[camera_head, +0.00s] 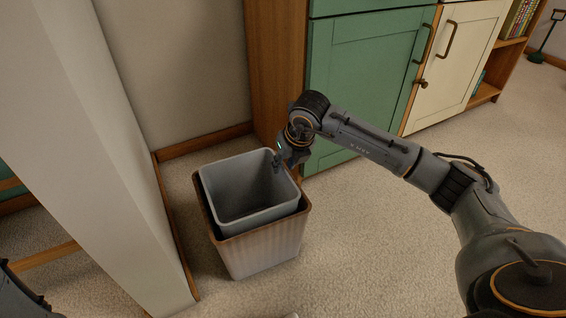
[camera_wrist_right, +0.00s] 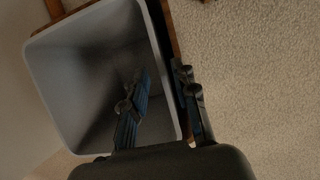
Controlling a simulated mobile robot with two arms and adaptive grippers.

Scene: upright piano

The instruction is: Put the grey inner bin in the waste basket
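The grey inner bin (camera_head: 232,182) sits inside the brown waste basket (camera_head: 262,248), its rim a little above the basket's rim. The basket stands upright on the carpet. My right gripper (camera_head: 279,160) is at the bin's far right rim. In the right wrist view, the gripper (camera_wrist_right: 162,74) straddles the bin's (camera_wrist_right: 82,72) rim, one finger inside and one outside. The fingers look apart, with a gap around the thin wall. Only a strip of the basket (camera_wrist_right: 172,36) shows there. The bin's underside is hidden. My left gripper is out of view.
A white upright panel (camera_head: 105,150) stands close on the left of the basket. A cabinet with a green door (camera_head: 362,95) and a cream door (camera_head: 450,65) is behind. Carpet (camera_head: 380,240) is open on the right, below my right arm.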

